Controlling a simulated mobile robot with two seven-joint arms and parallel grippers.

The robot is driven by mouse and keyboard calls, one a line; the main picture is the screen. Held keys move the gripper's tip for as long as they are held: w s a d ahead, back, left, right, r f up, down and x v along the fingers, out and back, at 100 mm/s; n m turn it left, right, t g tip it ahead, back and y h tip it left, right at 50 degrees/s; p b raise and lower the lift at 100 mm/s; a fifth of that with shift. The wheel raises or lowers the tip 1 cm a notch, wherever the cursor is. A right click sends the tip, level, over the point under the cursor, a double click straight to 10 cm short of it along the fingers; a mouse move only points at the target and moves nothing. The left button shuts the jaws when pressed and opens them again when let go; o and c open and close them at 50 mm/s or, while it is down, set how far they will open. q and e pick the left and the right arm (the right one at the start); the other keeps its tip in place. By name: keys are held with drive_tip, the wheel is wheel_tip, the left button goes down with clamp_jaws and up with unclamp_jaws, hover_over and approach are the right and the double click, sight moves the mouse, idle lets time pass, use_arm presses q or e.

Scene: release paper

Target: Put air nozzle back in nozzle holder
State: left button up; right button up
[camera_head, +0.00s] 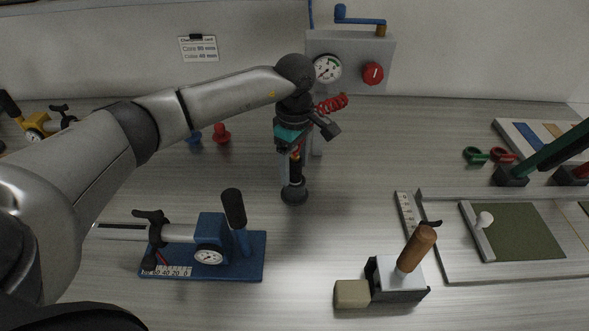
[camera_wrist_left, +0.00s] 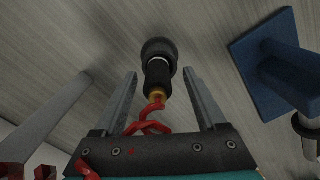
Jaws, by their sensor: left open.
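The air nozzle is a dark body with a brass fitting and a red coiled hose; it shows in the left wrist view (camera_wrist_left: 157,78) and partly in the head view (camera_head: 294,175). Its lower end is at a round black holder (camera_head: 294,196), also in the wrist view (camera_wrist_left: 158,48). The nozzle looks seated in it, but I cannot tell how deep. My left gripper (camera_head: 292,172) points down over the nozzle. In the wrist view its fingers (camera_wrist_left: 160,76) are open on both sides of the nozzle, with gaps. My right gripper is out of view.
A grey box with a gauge (camera_head: 328,68) and red knob (camera_head: 373,73) stands behind. A blue gauge fixture (camera_head: 208,268) is front left; a wooden-handled tool (camera_head: 398,279) is front right. A framed board (camera_head: 450,268) lies at right. Red and blue pegs (camera_head: 221,134) stand behind the arm.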

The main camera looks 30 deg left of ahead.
use_arm(q)
wheel_tip(320, 180, up, 13)
drive_tip(key=shift+p, duration=0.35)
drive_tip(key=shift+r, duration=0.1)
